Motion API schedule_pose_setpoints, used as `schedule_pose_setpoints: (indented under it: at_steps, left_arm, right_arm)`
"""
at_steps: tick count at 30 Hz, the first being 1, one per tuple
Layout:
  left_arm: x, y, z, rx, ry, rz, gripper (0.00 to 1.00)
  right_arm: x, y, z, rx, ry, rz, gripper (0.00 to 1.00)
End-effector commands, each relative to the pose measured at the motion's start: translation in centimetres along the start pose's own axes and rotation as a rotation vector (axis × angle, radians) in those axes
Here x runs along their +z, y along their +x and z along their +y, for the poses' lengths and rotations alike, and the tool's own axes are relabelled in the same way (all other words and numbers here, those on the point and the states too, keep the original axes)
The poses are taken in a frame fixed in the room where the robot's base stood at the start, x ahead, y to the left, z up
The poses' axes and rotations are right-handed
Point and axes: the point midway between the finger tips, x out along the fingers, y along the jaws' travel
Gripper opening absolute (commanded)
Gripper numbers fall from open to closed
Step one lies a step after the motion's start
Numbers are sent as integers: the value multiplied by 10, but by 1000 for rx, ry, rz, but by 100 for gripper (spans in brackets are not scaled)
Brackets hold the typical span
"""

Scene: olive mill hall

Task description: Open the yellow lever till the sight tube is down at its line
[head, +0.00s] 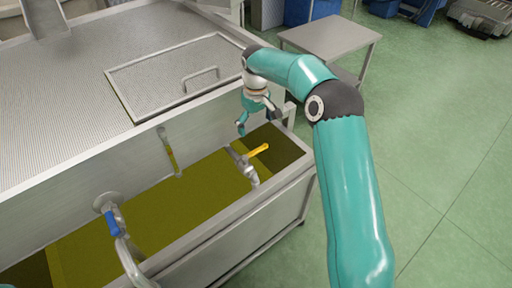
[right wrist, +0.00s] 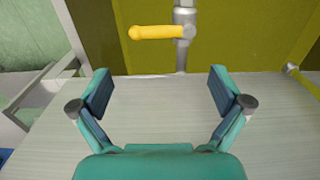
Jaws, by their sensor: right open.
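The yellow lever (head: 258,150) sits on a metal valve and pipe over the olive-green oil at the right end of the trough. It also shows in the right wrist view (right wrist: 158,32), lying crosswise beyond my fingertips. The sight tube (head: 170,155) runs down the tank's front wall, left of the lever, with yellow-green inside; I cannot make out its line. My right gripper (head: 260,122) is open and empty, above and behind the lever, apart from it. In the right wrist view my right gripper (right wrist: 160,82) has its fingers spread wide. My left gripper is out of view.
A blue-handled valve (head: 112,222) stands at the left over the trough. The trough's metal rim (head: 230,232) runs along the front. A lid with a handle (head: 185,75) lies on the tank top. A small steel table (head: 330,35) stands behind; green floor is clear at right.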

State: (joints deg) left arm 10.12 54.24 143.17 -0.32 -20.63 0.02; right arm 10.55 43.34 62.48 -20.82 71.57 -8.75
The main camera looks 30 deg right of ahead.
Motion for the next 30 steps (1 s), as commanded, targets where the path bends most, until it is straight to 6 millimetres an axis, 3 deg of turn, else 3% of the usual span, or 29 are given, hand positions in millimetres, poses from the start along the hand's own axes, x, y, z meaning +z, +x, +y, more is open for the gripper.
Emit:
schedule_pose_setpoints:
  at_steps: [9, 15, 21, 30]
  left_arm:
    - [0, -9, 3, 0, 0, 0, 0]
    - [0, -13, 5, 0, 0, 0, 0]
    - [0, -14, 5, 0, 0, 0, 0]
    - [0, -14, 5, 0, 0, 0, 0]
  right_arm:
    - [1, 69, 0, -1, 0, -5, 100]
    - [0, 99, 0, 0, 0, -2, 100]
    - [0, 112, 0, 0, -1, 0, 100]
    - [-1, 113, -1, 0, -1, 1, 97]
